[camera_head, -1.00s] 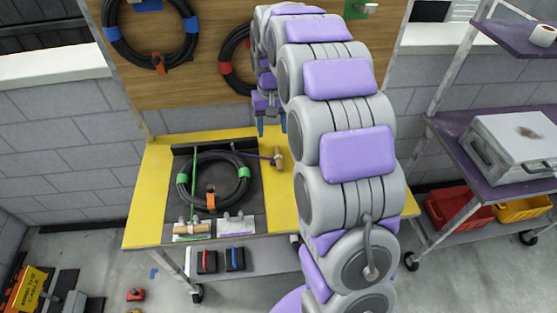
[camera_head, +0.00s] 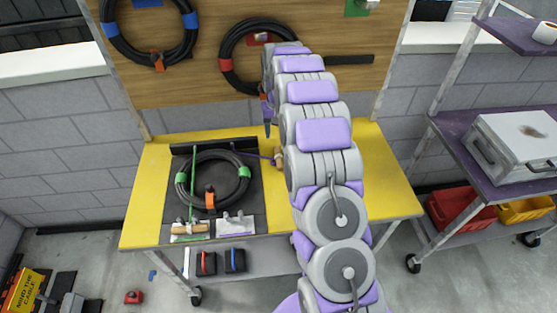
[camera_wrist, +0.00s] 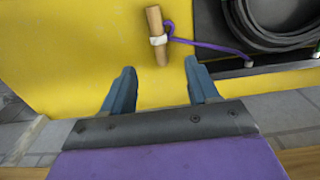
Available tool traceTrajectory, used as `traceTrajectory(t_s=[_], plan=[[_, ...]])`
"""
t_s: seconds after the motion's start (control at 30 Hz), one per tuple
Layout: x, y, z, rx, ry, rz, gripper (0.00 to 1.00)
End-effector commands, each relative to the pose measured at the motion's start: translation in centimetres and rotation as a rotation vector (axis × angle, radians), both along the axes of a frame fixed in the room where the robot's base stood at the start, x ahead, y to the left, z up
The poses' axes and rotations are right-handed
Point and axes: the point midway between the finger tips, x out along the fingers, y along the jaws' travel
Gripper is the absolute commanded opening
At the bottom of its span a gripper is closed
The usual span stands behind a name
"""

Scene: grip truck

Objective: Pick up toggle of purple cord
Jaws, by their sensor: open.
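The purple cord (camera_wrist: 205,46) runs from a tan wooden toggle (camera_wrist: 155,28) towards the black tray in the wrist view. In the head view my gripper (camera_head: 267,130) is mostly hidden behind my arm.
A black cable coil (camera_head: 212,202) lies on the black tray (camera_head: 176,172). A green cord (camera_head: 201,152) with another toggle (camera_head: 190,228) lies there too. Cable coils hang on the wooden board (camera_head: 205,60) behind. The yellow table's right part (camera_head: 385,190) is clear.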

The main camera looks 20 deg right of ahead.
Motion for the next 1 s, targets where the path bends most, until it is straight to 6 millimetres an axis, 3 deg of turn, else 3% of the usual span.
traceTrajectory(t_s=[0.1, 0.3, 0.57, 0.83, 1.0], plan=[[-0.1, 0.0, -2.8, 0.001, 0.004, 0.000, 0.60], [-0.1, 0.0, -6.2, 0.001, 0.002, 0.000, 0.60], [0.0, -0.2, -7.8, 0.000, 0.001, -0.001, 0.60], [0.1, -0.5, -11.8, 0.001, 0.004, -0.001, 0.60], [0.2, -0.5, -12.2, 0.000, -0.001, -0.001, 0.60]])
